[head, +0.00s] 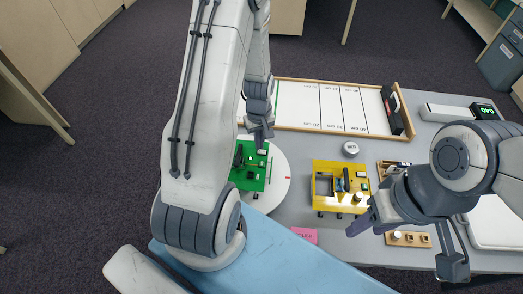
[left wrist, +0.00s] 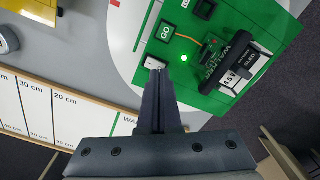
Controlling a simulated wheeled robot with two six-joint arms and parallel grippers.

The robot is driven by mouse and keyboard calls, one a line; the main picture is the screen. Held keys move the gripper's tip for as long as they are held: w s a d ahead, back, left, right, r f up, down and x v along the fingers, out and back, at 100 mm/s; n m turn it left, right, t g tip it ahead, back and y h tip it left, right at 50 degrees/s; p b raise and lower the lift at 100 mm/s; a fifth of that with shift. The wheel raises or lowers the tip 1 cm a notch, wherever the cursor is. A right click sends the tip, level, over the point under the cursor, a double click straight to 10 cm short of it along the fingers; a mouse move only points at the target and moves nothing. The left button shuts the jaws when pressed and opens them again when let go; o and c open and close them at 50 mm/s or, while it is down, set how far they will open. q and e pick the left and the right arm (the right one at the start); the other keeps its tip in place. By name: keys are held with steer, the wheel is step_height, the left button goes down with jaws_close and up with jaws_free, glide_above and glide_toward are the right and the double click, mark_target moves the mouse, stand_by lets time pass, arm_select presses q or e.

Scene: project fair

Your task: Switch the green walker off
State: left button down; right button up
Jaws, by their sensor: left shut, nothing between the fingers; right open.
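The green walker (head: 249,172) sits on a white round disc (head: 282,184), partly hidden by my left arm in the head view. In the left wrist view its green board (left wrist: 183,27) carries a GO label, a lit green light (left wrist: 183,58), a small circuit board (left wrist: 210,62) and a black bar-shaped part (left wrist: 237,66). A small white part (left wrist: 155,63) lies at the board's edge. My left gripper (left wrist: 157,75) is shut and empty, its tips right at this white part; I cannot tell whether they touch. My right gripper (head: 408,245) is open and empty, off to the right.
A yellow walker (head: 323,192) stands right of the disc, near my right gripper. A wood-framed distance track (head: 305,105) lies behind. A round puck (head: 350,148), a pink card (head: 304,235), a wooden holder (head: 410,239) and a green-digit display (head: 485,110) are also on the grey table.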

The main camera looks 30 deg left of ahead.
arm_select(q)
steer(key=shift+f+b, duration=0.65)
steer(key=shift+f, duration=0.25)
stand_by(0.3)
steer(key=shift+r, duration=0.15)
step_height(320, 180, up, 7)
steer(key=p, duration=0.6)
stand_by(0.5)
steer(key=s+d+r+m, duration=0.3)
steer(key=d+r+m, duration=0.6)
steer(key=d, duration=0.6)
steer(key=s+d+r+m, duration=0.4)
steer(key=s, duration=0.3)
steer(key=s+d+r+m+h+b, duration=0.1)
steer(key=s+d+r+m, duration=0.4)
steer(key=s, duration=0.3)
steer(key=shift+s+m+b, duration=0.2)
steer(key=shift+m+b, duration=0.1)
